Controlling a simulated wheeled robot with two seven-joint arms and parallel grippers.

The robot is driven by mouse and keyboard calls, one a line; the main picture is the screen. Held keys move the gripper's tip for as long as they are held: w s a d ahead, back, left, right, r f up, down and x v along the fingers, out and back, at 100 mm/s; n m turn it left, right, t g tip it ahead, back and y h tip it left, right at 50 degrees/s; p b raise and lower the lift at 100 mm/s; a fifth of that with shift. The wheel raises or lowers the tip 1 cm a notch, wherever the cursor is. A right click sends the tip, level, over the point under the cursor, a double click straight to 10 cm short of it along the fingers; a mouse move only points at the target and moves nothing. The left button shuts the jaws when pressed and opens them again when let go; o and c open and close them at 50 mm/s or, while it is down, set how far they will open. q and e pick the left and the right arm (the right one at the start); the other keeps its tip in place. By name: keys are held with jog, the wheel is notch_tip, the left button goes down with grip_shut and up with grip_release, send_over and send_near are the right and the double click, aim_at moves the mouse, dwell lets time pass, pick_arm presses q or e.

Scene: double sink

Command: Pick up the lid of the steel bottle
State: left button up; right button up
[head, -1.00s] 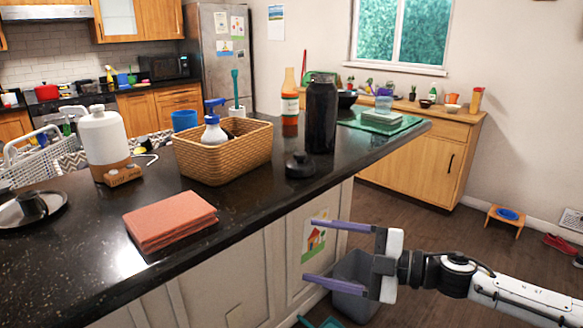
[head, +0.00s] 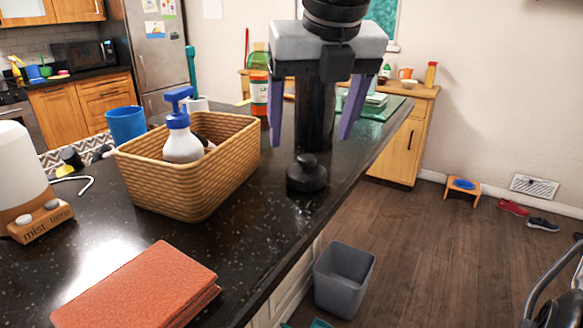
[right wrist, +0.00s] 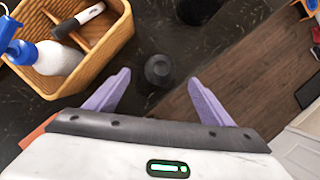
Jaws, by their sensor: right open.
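The black lid (head: 307,175) with a round knob on top lies on the dark counter near its right edge. It also shows in the right wrist view (right wrist: 158,70), between and beyond the fingertips. The dark steel bottle (head: 314,115) stands upright just behind the lid, its top hidden by my gripper. My right gripper (head: 311,140) is open and empty, pointing down above the lid, with its purple fingers spread to either side. In the right wrist view the right gripper (right wrist: 162,85) has nothing between its fingers. My left gripper is not in view.
A wicker basket (head: 190,185) with a blue-topped spray bottle (head: 181,140) stands left of the lid. Orange cloths (head: 140,290) lie at the front. An orange bottle (head: 259,95) stands behind. The counter edge drops to the floor on the right, where a grey bin (head: 343,280) stands.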

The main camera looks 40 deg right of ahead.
aim_at(307, 158)
jog(key=shift+s+x, duration=0.25)
jog(key=shift+x, duration=0.95)
jog(key=p+x, duration=0.1)
jog(key=x, duration=0.5)
jog(key=shift+w+d, duration=0.1)
jog(key=shift+r, duration=0.1)
jog(key=c, duration=1.1)
